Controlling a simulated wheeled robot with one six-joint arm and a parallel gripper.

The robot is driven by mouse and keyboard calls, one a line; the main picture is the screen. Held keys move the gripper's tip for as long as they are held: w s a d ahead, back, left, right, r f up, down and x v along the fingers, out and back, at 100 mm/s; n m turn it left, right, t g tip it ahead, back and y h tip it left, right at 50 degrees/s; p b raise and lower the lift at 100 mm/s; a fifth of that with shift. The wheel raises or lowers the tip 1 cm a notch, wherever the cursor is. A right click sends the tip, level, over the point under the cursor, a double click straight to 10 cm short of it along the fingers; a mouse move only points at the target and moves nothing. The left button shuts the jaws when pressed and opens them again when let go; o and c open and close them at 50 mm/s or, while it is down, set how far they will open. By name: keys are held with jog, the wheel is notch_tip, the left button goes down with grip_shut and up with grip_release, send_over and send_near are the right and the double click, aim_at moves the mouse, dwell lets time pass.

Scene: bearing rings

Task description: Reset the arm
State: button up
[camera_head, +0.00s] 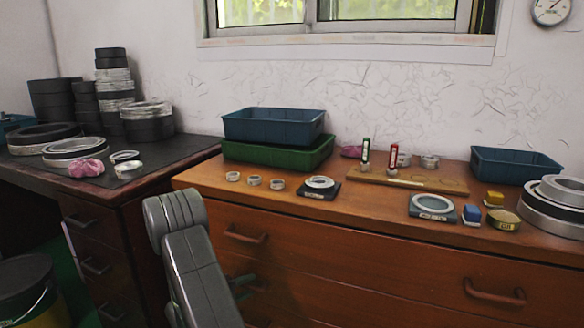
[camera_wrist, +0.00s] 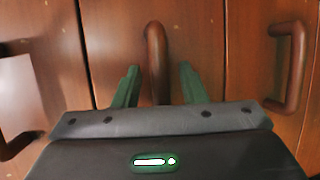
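My gripper (camera_wrist: 158,70) shows in the wrist view with its two green fingers apart and nothing held. A curved brown drawer handle (camera_wrist: 155,50) appears between the fingers in that view; I cannot tell whether it lies between them or beyond. In the head view my grey arm reaches down in front of the wooden drawer cabinet (camera_head: 380,262). Only a bit of my gripper's green fingers (camera_head: 242,287) shows there, beside the arm and near the drawer fronts; the rest is hidden behind the arm.
On the cabinet top stand a blue bin (camera_head: 272,124) on a green bin (camera_head: 280,153), several bearing rings, another blue bin (camera_head: 515,164) and a wooden board (camera_head: 407,181). A dark workbench (camera_head: 150,172) with stacked rings is at left. Drawer handles (camera_head: 494,294) stick out.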

jog(key=shift+w+d, duration=0.2)
jog(key=shift+d, duration=0.05)
jog(key=shift+s+a, duration=0.1)
jog(key=shift+s, duration=0.05)
jog(key=p+v, duration=0.3)
jog(key=v, duration=1)
jog(key=b+x, duration=0.3)
jog(key=x, duration=1)
jog(key=shift+f, duration=0.15)
jog(key=s+a+p, duration=0.4)
jog(key=s+a, duration=0.2)
jog(key=s, duration=0.6)
jog(key=s+a+r+p, duration=0.1)
jog(key=s+a+p, duration=0.4)
jog(key=s, duration=0.8)
jog(key=shift+a, duration=0.6)
jog(key=shift+r+p, duration=0.1)
jog(key=shift+p, duration=0.2)
